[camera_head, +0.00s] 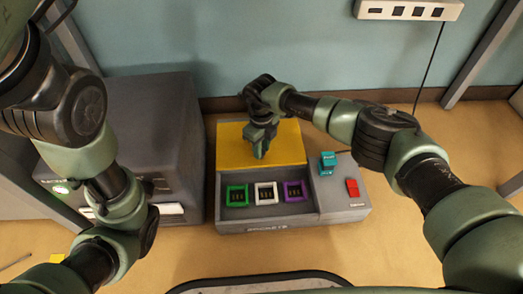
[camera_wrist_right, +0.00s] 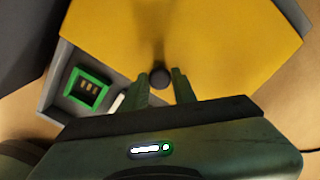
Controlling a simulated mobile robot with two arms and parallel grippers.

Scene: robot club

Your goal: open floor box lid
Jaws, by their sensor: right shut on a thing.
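The floor box (camera_head: 230,212) is a grey case on the floor, labelled on its front. Its yellow lid (camera_head: 288,142) is at the back of the case, and the socket bay in front is uncovered. Green, white and purple sockets (camera_head: 265,193) show in the bay. My right gripper (camera_head: 260,150) is over the lid, shut on a dark round knob (camera_wrist_right: 160,77). In the right wrist view the lid (camera_wrist_right: 225,50) fills most of the picture, with the green socket (camera_wrist_right: 87,88) at its left. My left arm is at the left; its gripper is not visible.
A teal plug (camera_head: 328,163) and a red switch (camera_head: 352,187) are on the box's right side. A dark grey cabinet (camera_head: 155,125) stands close on the left. A white socket strip (camera_head: 408,10) is on the wall above, with a cable hanging down. Floor in front is partly clear.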

